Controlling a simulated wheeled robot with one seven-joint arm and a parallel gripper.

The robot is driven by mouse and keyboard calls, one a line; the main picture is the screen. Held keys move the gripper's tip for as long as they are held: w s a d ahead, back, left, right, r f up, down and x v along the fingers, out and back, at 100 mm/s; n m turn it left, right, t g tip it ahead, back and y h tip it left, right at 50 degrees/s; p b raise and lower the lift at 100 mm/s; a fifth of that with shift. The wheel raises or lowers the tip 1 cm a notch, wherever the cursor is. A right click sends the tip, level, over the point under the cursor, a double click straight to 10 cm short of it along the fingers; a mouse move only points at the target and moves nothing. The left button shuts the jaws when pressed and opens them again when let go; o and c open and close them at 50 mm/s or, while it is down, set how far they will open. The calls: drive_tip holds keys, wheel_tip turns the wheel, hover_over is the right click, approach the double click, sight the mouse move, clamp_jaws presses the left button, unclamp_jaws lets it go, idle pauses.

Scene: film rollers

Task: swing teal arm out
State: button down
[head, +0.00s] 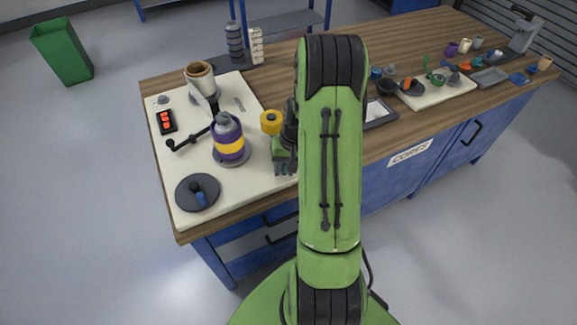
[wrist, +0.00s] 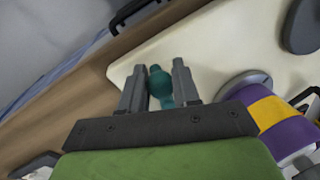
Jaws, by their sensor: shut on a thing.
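The teal arm (wrist: 160,84) shows in the wrist view as a round teal knob with a short stem below it. My gripper (wrist: 159,86) has one grey finger on each side of the knob and is shut on it. The rest of the teal arm is hidden behind the gripper body. In the head view my gripper (head: 285,168) is low over the right edge of the cream board (head: 252,188); the teal arm cannot be made out there. A purple and yellow roller (head: 229,138) stands left of the gripper and also shows in the wrist view (wrist: 280,118).
A yellow roller (head: 271,122) stands just behind my gripper. A black jointed arm (head: 187,141), a red-button box (head: 166,121) and a dark disc (head: 187,194) with a blue-ended knob are on the board. The wooden bench's front edge lies close by.

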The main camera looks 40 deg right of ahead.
drive_tip(key=shift+w+a+m, duration=0.2)
drive_tip(key=shift+a+m, duration=0.1)
drive_tip(key=shift+m, duration=0.3)
drive_tip(key=c, duration=0.9)
unclamp_jaws()
drive_tip(key=shift+o, duration=0.2)
wheel_tip(320, 180, up, 16)
drive_tip(key=s+d+p, duration=0.2)
drive_tip(key=p, duration=0.1)
drive_tip(key=shift+f, duration=0.25)
drive_tip(key=shift+d, duration=0.1)
